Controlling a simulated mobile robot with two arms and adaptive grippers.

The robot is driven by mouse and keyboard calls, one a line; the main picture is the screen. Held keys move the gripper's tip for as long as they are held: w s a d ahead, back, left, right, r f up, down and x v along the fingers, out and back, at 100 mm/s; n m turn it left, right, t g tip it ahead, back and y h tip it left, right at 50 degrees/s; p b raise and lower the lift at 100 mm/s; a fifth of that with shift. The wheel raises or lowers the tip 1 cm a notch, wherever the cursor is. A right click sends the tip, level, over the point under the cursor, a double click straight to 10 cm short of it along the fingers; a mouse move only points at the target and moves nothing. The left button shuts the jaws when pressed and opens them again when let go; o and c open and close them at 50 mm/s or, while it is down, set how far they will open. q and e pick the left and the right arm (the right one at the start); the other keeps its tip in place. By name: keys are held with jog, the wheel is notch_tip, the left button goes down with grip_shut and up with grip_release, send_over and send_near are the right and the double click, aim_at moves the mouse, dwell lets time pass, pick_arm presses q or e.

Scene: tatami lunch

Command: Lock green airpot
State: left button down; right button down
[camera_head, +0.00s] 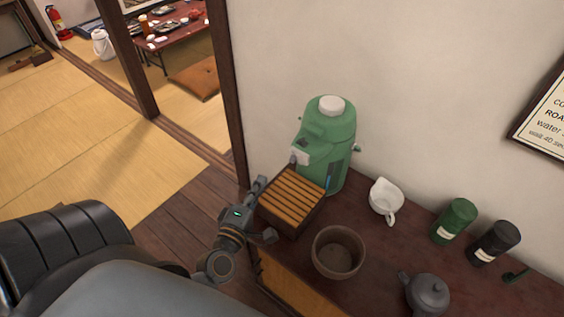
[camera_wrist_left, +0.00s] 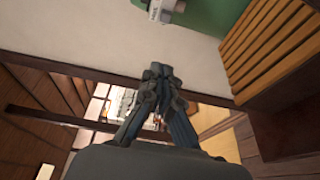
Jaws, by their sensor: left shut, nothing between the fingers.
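The green airpot (camera_head: 325,140) stands upright on the dark wooden counter (camera_head: 360,250), against the wall. It has a white button on top and a light-coloured part (camera_head: 300,156) at its front left. My left gripper (camera_head: 262,183) is shut and empty, left of the airpot and beside the slatted tray, apart from the airpot. In the left wrist view the shut fingers (camera_wrist_left: 158,72) point up toward the wall, and part of the green airpot (camera_wrist_left: 205,14) with a small white label shows at the top. My right gripper is in neither view.
A slatted wooden tray (camera_head: 268,217) sits in front of the airpot. A brown bowl (camera_head: 323,265), a white pitcher (camera_head: 384,193), a green canister (camera_head: 454,217), a black canister (camera_head: 507,233) and a grey teapot (camera_head: 428,297) stand along the counter. A door post (camera_head: 227,90) rises behind at left.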

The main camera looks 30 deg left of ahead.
aim_at(293, 159)
pick_arm(q)
jog(key=shift+s+a+r+n+y, duration=0.1)
jog(key=shift+a+r+n+y, duration=0.05)
jog(key=shift+a+n+y, duration=0.2)
jog(key=w+d+p, duration=0.1)
jog(key=w+p, duration=0.3)
jog(key=w, duration=0.5)
jog(key=shift+w+d, duration=0.2)
jog(key=shift+d, duration=0.05)
